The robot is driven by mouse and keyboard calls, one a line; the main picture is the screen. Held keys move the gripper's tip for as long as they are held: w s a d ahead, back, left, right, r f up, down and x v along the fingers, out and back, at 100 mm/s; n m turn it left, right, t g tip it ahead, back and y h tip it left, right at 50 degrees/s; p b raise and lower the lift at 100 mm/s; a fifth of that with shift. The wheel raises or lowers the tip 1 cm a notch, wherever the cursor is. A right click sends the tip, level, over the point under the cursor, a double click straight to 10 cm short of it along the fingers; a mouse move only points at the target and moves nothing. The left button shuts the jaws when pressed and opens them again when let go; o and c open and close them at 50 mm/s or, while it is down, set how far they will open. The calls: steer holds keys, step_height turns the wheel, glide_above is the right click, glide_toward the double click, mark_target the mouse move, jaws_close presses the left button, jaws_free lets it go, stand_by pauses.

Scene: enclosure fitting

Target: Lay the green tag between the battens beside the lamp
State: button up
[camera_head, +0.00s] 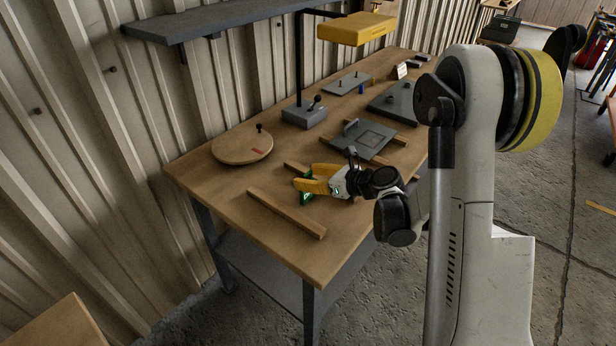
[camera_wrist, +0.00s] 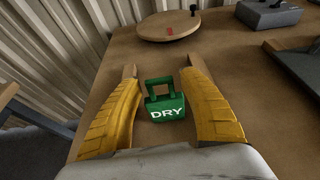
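The green tag (camera_wrist: 165,106), a small block with a loop handle and white "DRY" lettering, lies between my yellow fingers in the wrist view. In the head view the tag (camera_head: 306,197) shows partly beneath the fingers, on the bench between two wooden battens. The front batten (camera_head: 286,213) is bare; the rear batten (camera_head: 295,166) is partly hidden by my gripper (camera_head: 312,180). In the wrist view my gripper (camera_wrist: 162,85) is open, its fingers spread around the tag and partly covering the battens. The yellow-headed lamp (camera_head: 355,28) stands behind on a grey base (camera_head: 305,113).
A round wooden disc (camera_head: 243,147) with a black knob lies to the left. Grey plates (camera_head: 367,140) and (camera_head: 392,103) lie to the right. A shelf (camera_head: 215,20) overhangs the bench's back edge. The bench's front left corner is clear.

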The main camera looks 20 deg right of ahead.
steer(key=shift+r+p, duration=0.25)
steer(key=shift+p, duration=0.05)
steer(key=p+v, duration=0.2)
steer(key=v, duration=1)
steer(key=s+a+r+n+g+h, duration=0.3)
steer(key=s+a+r+n, duration=0.4)
steer(key=n, duration=0.6)
steer(key=s+r+n+h, duration=0.2)
steer(key=s+n+h, duration=0.3)
steer(key=s+n, duration=0.8)
steer(key=n, duration=0.2)
steer(key=shift+s+d+r+n+g, duration=0.25)
steer(key=shift+s+n+g, duration=0.15)
